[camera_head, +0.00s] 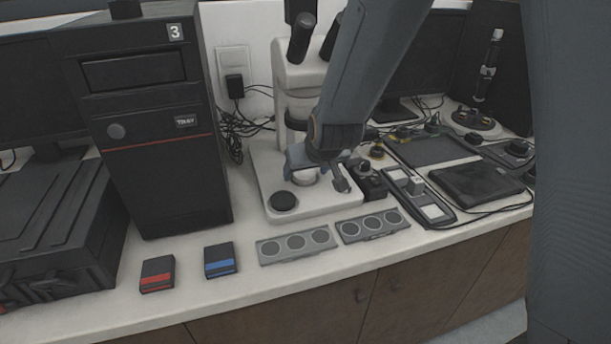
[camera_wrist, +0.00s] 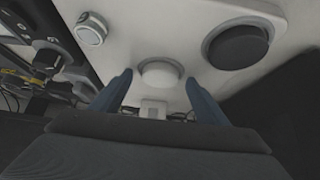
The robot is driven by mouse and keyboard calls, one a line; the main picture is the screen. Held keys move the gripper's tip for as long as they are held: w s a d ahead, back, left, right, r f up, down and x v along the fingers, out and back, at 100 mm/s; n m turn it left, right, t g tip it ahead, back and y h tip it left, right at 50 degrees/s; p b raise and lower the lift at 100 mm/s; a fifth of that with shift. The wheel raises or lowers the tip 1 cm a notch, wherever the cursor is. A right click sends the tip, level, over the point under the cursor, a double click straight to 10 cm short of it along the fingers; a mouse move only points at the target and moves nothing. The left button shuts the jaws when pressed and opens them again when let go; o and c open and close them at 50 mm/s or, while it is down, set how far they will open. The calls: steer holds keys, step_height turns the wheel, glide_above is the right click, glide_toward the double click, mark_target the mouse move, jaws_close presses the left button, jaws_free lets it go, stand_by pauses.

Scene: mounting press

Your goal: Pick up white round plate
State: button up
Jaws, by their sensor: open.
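The white round plate (camera_wrist: 160,72) is a small pale disc on the light base of a microscope-like device. In the wrist view it lies between the tips of my two blue fingers, with a gap on each side. My gripper (camera_wrist: 157,80) is open and empty. In the head view my gripper (camera_head: 298,160) is low over the device's base (camera_head: 325,207), and the white plate (camera_head: 305,178) shows partly below it. I cannot tell the exact height of the fingertips above the plate.
A black round disc (camera_head: 284,201) lies on the base beside the plate, and a grey knob (camera_head: 341,180) stands at its right. The device's column (camera_head: 292,85) rises close behind my gripper. Grey three-circle trays (camera_head: 297,244) lie in front. A black computer tower (camera_head: 155,130) stands left.

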steer(key=c, duration=1.1)
steer(key=shift+r, duration=0.15)
steer(key=shift+r+p, duration=0.2)
steer(key=shift+p, duration=0.2)
steer(key=s+d, duration=0.1)
steer(key=s, duration=0.2)
steer(key=s+p, duration=0.1)
steer(key=s, duration=0.2)
steer(key=s+d+p, duration=0.1)
steer(key=s, duration=0.2)
steer(key=shift+d, duration=0.3)
steer(key=shift+s+p, duration=0.2)
steer(key=shift+p, duration=0.65)
